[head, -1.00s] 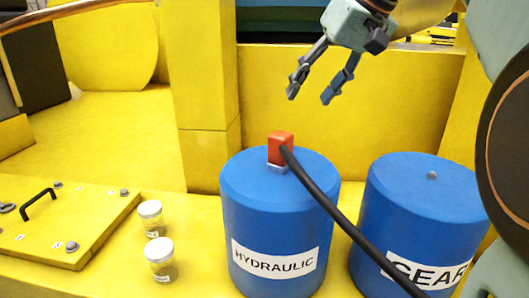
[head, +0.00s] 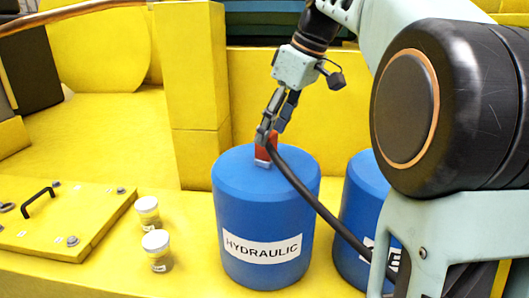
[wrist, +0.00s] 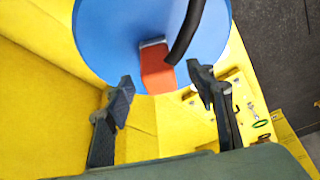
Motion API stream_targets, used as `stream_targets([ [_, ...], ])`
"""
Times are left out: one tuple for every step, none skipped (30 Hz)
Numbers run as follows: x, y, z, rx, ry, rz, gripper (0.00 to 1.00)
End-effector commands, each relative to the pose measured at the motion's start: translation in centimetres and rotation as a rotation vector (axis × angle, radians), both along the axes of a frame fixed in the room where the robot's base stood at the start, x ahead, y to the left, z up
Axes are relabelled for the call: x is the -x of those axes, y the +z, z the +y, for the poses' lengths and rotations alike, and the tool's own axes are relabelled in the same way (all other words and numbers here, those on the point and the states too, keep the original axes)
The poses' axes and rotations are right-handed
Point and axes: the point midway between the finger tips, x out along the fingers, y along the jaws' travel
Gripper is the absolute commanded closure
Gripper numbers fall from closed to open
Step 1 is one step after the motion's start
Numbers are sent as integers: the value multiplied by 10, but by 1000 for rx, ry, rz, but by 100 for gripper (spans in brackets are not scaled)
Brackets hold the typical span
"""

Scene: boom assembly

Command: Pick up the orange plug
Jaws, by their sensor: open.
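The orange plug (head: 265,148) sits on top of the blue drum labelled HYDRAULIC (head: 240,212), with a black hose (head: 310,195) running from it down to the right. My gripper (head: 268,133) is at the plug from above, its fingers partly covering it in the head view. In the wrist view the orange plug (wrist: 156,72) lies between and just beyond the two open fingertips (wrist: 160,88), with a gap on each side. The hose (wrist: 186,35) leaves the plug toward the top of that view.
A second blue drum (head: 360,195) stands to the right, partly hidden by my arm. Two small jars (head: 156,250) stand left of the HYDRAULIC drum. A yellow panel with a black handle (head: 38,203) lies at far left. Yellow walls rise behind.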

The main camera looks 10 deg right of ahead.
Motion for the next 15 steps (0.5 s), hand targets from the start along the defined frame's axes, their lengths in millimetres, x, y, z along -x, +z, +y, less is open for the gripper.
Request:
stream_targets([
  [-1, -3, 1, 1, 0, -1, 49],
  [-1, -4, 1, 0, 0, 0, 49],
  [-2, -8, 2, -1, 0, 1, 49],
  [-3, -12, 3, -1, 1, 2, 49],
  [-4, -16, 4, 0, 0, 1, 49],
  [-6, -22, 5, -1, 1, 3, 49],
  [-7, -26, 5, -1, 1, 2, 49],
  [-8, -31, 6, -1, 1, 3, 49],
  [-10, -37, 8, -1, 2, 1, 49],
  [-11, -40, 9, -1, 2, 1, 49],
  [-12, -43, 10, -1, 2, 1, 49],
  [-13, -47, 11, 0, 1, 0, 49],
  [-14, -48, 11, 0, 1, 0, 49],
  [-14, -50, 12, 0, 1, 0, 49],
  [-15, -51, 12, 0, 1, -1, 49],
])
